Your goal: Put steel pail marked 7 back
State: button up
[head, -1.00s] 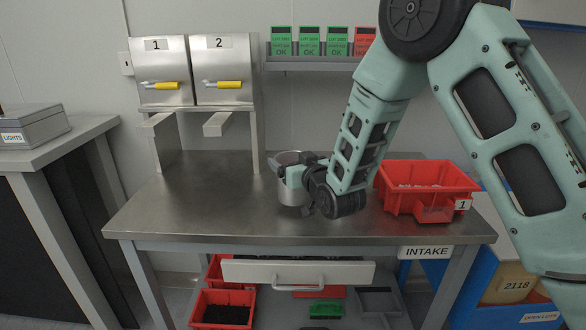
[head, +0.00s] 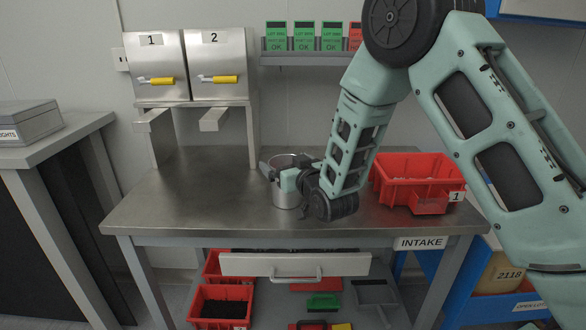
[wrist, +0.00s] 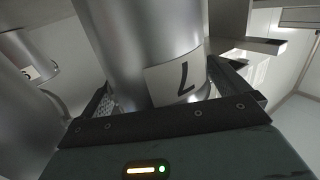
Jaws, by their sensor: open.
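The steel pail marked 7 (head: 285,200) stands upright on the steel bench (head: 190,210), in front of the shelf. Its white label with a dark 7 shows in the wrist view (wrist: 178,78), tilted by the camera angle. My gripper (head: 280,174) is open at the pail, with one finger on each side of its wall. The wrist view shows the pail body between the two fingers; whether they touch it I cannot tell. My gripper hides part of the pail in the head view.
A red bin marked 1 (head: 430,203) stands right of my arm. Two steel dispensers marked 1 (head: 155,60) and 2 (head: 216,60), with yellow handles, stand at the back left. Other metal cylinders show at left in the wrist view (wrist: 25,115). The bench's left front is clear.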

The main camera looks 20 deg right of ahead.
jog(key=s+d+b, duration=0.2)
jog(key=s, duration=1)
jog(key=s+a+f+n+g+y, duration=0.1)
jog(key=s+a+f+n+g, duration=0.2)
jog(key=s+a+g, duration=0.9)
jog(key=s+d+r+n+g+h, duration=0.1)
jog(key=s+d+g, duration=0.1)
jog(key=s, duration=0.7)
jog(key=s+d+r+n+g+h, duration=0.1)
jog(key=s+g+h, duration=0.1)
jog(key=s, duration=0.7)
jog(key=shift+s+d+n+g, duration=0.3)
jog(key=shift+d+n+g, duration=0.1)
jog(key=shift+g, duration=0.2)
jog(key=shift+r, duration=0.1)
